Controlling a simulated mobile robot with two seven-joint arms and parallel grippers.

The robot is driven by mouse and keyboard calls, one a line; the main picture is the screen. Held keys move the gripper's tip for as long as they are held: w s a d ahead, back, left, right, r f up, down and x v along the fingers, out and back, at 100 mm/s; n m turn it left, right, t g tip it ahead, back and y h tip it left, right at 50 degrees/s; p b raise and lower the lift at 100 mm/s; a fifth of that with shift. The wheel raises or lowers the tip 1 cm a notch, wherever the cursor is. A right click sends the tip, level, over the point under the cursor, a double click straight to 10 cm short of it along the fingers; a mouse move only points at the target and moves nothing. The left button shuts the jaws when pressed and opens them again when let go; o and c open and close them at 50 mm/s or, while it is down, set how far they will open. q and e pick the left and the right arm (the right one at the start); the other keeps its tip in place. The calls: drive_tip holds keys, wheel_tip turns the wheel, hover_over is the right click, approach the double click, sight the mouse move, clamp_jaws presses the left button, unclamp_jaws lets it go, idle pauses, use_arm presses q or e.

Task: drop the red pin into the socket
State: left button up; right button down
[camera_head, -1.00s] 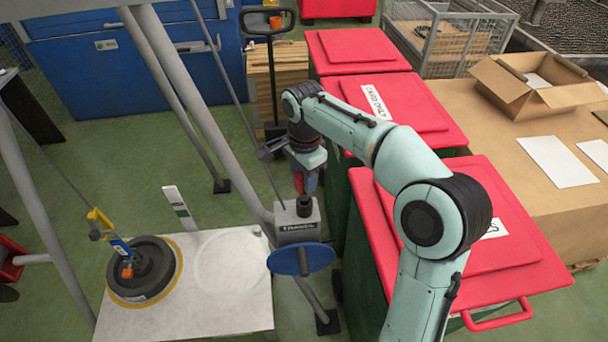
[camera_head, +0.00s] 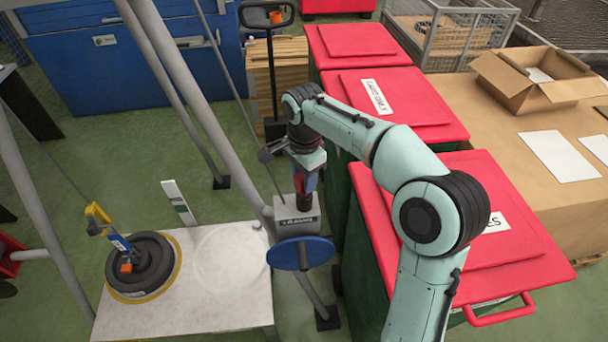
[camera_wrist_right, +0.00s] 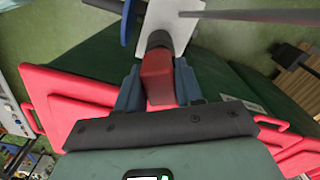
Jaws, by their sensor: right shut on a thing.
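The red pin (camera_wrist_right: 157,80) is between the two blue fingers of my right gripper (camera_wrist_right: 158,92), which is shut on it. In the head view my right gripper (camera_head: 305,186) is just above the grey box (camera_head: 297,221) on the metal frame, and a bit of red shows between its fingers. A dark round part (camera_wrist_right: 159,40) shows between the red pin and the box; I cannot tell whether it is the pin's lower end or the socket's collar. The socket's opening is hidden, so how deep the pin sits cannot be told. My left gripper is out of view.
A blue disc (camera_head: 301,253) is on the front of the grey box. Red-lidded bins (camera_head: 463,222) stand close on the right. A pale table (camera_head: 231,305) with a black weight (camera_head: 141,268) under a hook is at the left. Slanted grey legs (camera_head: 187,95) pass left of my gripper.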

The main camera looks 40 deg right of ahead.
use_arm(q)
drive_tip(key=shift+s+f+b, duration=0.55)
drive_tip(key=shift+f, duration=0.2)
use_arm(e)
drive_tip(key=shift+f, duration=1.2)
drive_tip(key=c, duration=0.6)
unclamp_jaws()
drive_tip(key=shift+c, duration=0.2)
wheel_tip(320, 180, up, 13)
drive_tip(key=p, duration=0.3)
drive_tip(key=shift+w+f, duration=0.1)
drive_tip(key=shift+r, duration=0.35)
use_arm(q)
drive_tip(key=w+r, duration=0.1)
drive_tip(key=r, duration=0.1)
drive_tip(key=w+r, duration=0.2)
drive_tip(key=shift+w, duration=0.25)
